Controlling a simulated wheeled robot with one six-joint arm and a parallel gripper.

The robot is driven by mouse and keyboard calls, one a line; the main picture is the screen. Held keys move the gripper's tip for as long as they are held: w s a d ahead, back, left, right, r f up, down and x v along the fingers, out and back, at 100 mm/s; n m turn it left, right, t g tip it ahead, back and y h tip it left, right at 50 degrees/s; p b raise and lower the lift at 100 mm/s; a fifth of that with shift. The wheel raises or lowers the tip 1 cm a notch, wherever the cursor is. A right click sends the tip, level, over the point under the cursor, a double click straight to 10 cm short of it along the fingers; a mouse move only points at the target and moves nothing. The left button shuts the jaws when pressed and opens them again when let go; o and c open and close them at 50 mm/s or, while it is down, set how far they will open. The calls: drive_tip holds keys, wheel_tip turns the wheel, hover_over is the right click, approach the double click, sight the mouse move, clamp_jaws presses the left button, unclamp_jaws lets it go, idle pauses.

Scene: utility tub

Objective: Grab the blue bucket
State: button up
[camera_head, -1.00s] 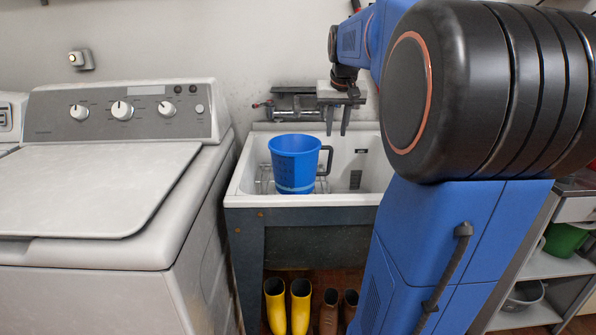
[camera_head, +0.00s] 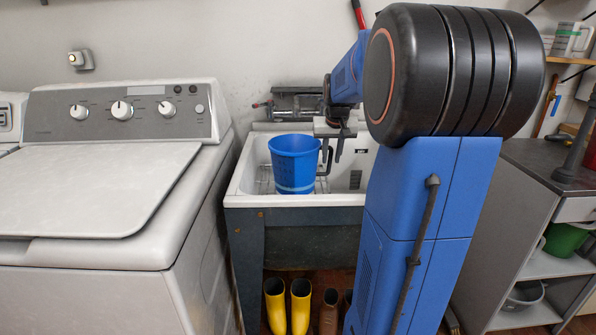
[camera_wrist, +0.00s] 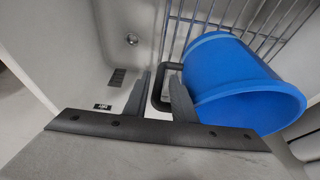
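The blue bucket (camera_head: 292,162) stands upright in the white utility tub (camera_head: 247,180), with its dark handle (camera_head: 327,172) on its right side. In the wrist view the bucket (camera_wrist: 222,75) is at the right, with its handle (camera_wrist: 156,92) reaching left. My gripper (camera_head: 332,158) points down beside the bucket at the handle's height in the picture. In the wrist view my gripper (camera_wrist: 161,77) is open, and the handle shows between its two fingers. I cannot tell whether the fingers touch the handle. Nothing is held.
A white washing machine (camera_head: 100,185) stands left of the tub. A wall faucet (camera_head: 298,102) is behind it. A wire rack (camera_wrist: 240,18) lies in the tub under the bucket. Yellow boots (camera_head: 300,305) stand below. A grey cabinet (camera_head: 520,215) is at the right.

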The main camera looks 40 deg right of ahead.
sight(330, 164)
drive_tip(key=shift+x, duration=1.9)
drive_tip(key=shift+w, duration=0.1)
clamp_jaws()
